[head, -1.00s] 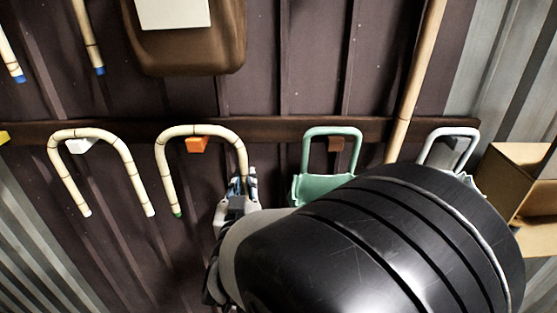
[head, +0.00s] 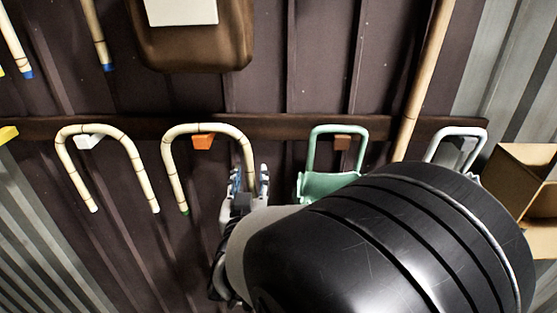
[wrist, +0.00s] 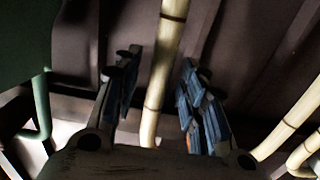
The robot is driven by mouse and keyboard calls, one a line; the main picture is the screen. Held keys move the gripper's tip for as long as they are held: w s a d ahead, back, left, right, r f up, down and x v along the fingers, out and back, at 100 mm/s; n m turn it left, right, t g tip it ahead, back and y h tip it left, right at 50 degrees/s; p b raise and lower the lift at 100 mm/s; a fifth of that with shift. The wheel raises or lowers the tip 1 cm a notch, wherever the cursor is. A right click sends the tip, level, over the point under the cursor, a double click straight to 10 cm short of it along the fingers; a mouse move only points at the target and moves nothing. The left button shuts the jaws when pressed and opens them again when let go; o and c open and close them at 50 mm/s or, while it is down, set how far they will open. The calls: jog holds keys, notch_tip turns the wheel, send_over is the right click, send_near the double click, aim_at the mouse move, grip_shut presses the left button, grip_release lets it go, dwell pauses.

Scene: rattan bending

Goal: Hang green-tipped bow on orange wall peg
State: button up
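The green-tipped bow (head: 168,167) hangs as an upside-down U over the orange peg (head: 203,142) on the dark wall rail. Its green tip shows at the lower end of the left leg. My gripper (head: 249,182) is open, with one finger on each side of the bow's right leg near its lower end. In the wrist view the pale leg (wrist: 163,65) runs between the two spread fingers of my gripper (wrist: 160,95), with gaps on both sides. The right leg's end is hidden by my gripper in the head view.
Another bow (head: 70,165) hangs on a white peg (head: 89,141) at left. A green-handled item (head: 325,185) hangs on a brown peg to the right, close to my arm. A long pole (head: 418,85) and a wooden box (head: 520,180) are farther right.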

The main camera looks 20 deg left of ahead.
jog(key=v, duration=0.7)
jog(key=shift+s, duration=0.25)
jog(key=shift+s, duration=0.1)
